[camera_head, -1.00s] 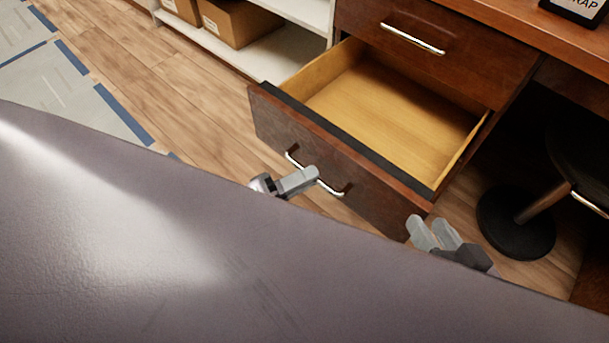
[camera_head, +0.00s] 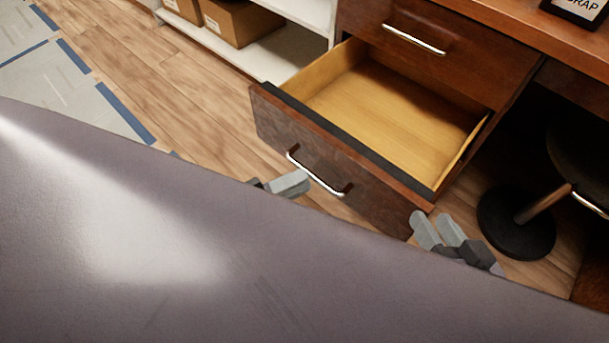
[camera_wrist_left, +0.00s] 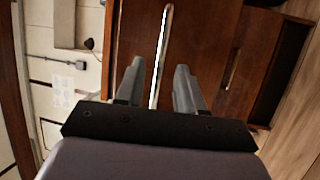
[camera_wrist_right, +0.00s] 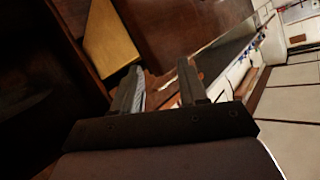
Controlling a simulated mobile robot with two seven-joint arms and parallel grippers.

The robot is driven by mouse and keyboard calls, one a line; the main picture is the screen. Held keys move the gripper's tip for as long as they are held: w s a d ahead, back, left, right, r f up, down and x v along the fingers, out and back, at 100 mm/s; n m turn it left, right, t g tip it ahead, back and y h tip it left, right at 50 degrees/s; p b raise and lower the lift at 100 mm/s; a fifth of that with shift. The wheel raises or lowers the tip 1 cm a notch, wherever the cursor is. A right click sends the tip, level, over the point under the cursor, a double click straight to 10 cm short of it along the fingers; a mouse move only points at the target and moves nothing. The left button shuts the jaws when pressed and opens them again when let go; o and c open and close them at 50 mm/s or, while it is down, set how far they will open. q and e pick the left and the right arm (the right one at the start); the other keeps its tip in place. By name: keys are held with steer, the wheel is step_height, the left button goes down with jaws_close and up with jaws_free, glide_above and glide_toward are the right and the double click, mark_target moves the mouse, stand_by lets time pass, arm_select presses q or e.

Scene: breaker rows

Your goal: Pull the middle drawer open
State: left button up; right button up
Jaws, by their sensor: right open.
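The middle drawer (camera_head: 330,160) is pulled out from the dark wooden desk, and its light wood inside looks empty. Its silver bar handle (camera_head: 318,174) is on the front. My left gripper (camera_head: 288,185) is just in front of the handle, partly hidden by my own body in the head view. In the left wrist view its fingers (camera_wrist_left: 158,88) are spread, with a bright handle bar (camera_wrist_left: 161,50) seen between them; they are not closed on it. My right gripper (camera_head: 440,232) is open and empty near the drawer front's right lower corner.
A shut upper drawer (camera_head: 440,45) with its own handle (camera_head: 414,39) is above the open one. A stool (camera_head: 516,222) stands at the right under the desk. A white shelf (camera_head: 275,55) with cardboard boxes (camera_head: 235,20) is behind. Wood floor (camera_head: 190,90) is clear at left.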

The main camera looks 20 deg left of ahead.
arm_select(q)
steer(key=v, duration=0.5)
steer(key=shift+p, duration=0.3)
arm_select(e)
steer(key=shift+s+d+f+h, duration=0.25)
steer(key=shift+d+h, duration=0.05)
steer(key=shift+d, duration=0.1)
steer(key=shift+a+r, duration=0.1)
